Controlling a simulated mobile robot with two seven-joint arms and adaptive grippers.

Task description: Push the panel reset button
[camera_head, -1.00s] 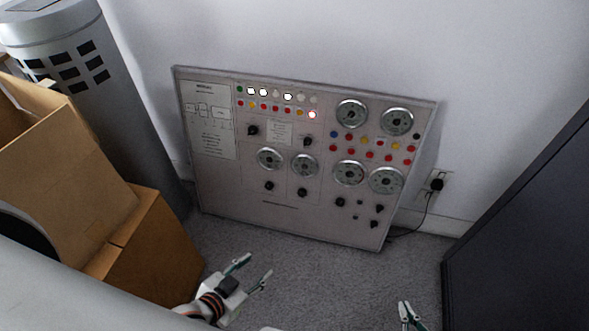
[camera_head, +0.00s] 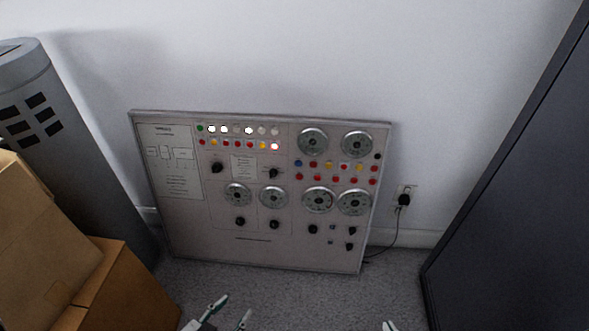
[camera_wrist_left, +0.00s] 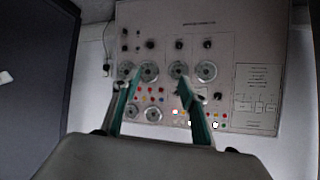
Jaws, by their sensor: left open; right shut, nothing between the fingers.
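The panel (camera_head: 255,253) leans upright against the wall, with dials, dark knobs and rows of small coloured buttons and lamps. Several lamps at its upper left are lit white, and one at the end of the lower row glows. Which button is the reset cannot be told. The panel also shows upside down in the left wrist view (camera_wrist_left: 215,40). My left gripper (camera_head: 229,308) is open and empty, low in front of the panel and apart from it; it also shows in the left wrist view (camera_wrist_left: 155,88). My right gripper (camera_head: 390,325) barely shows at the bottom edge, shut and empty.
Cardboard boxes (camera_head: 125,290) and a grey cylinder (camera_head: 65,160) stand at the left. A dark cabinet (camera_head: 510,190) stands at the right. A cord runs from the wall outlet (camera_head: 405,194) to behind the panel. Grey carpet (camera_head: 300,295) in front of the panel is clear.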

